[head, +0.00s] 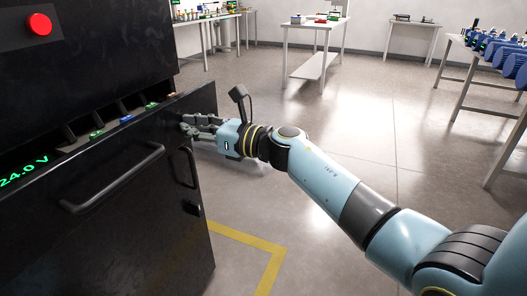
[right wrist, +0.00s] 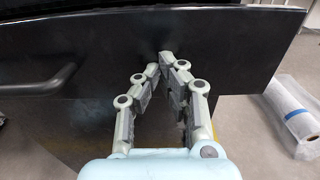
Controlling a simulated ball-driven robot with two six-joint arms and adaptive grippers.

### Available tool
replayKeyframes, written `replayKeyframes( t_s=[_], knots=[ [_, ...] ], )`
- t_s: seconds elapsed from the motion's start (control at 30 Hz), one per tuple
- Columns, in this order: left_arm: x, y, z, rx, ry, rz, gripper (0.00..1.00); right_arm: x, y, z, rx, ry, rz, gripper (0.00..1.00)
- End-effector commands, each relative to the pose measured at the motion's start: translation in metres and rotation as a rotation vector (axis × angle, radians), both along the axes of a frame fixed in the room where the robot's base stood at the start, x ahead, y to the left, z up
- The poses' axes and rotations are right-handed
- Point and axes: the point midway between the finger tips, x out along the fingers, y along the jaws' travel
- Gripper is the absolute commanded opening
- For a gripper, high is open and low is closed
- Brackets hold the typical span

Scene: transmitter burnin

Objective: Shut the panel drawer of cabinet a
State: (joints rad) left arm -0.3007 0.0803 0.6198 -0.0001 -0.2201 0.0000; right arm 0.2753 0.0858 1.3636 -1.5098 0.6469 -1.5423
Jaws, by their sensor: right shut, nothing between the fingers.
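The black cabinet (head: 105,45) fills the left of the head view. Its panel drawer (head: 130,150) stands out from the body, with a strip of its inside showing above the front. A bar handle (head: 112,182) is on the drawer front; its end also shows in the right wrist view (right wrist: 45,84). My right gripper (head: 186,126) is shut and empty, at the right part of the drawer front. In the right wrist view its fingertips (right wrist: 164,62) point at the black front, touching or very close. My left gripper is not in view.
A red button (head: 39,24) is on the cabinet above the drawer. A yellow floor line (head: 245,240) runs beside the cabinet. Tables stand at the back (head: 315,25) and right (head: 480,50). A clear wrapped roll (right wrist: 295,118) lies at right in the wrist view. The middle floor is clear.

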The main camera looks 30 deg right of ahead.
Motion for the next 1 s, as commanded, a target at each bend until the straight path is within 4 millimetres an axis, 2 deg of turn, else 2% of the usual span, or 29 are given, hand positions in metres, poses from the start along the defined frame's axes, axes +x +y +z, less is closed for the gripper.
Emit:
replayKeyframes(
  t_s=[0.03, 0.2, 0.43, 0.7, 1.0],
  knots=[
    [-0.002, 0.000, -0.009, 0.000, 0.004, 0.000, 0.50, 0.012, 0.009, -0.004, 0.004, 0.001, 0.001, 0.00],
    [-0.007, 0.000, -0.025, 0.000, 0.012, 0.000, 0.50, 0.044, 0.033, -0.005, 0.002, 0.002, 0.001, 0.00],
    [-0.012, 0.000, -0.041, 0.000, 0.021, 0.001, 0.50, 0.075, 0.055, -0.004, 0.001, 0.002, 0.000, 0.00],
    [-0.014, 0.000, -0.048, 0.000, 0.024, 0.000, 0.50, 0.091, 0.066, -0.001, 0.000, 0.001, 0.000, 0.00],
    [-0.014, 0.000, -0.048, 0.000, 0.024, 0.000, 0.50, 0.093, 0.067, 0.002, 0.002, -0.002, -0.002, 0.00]
  ],
)
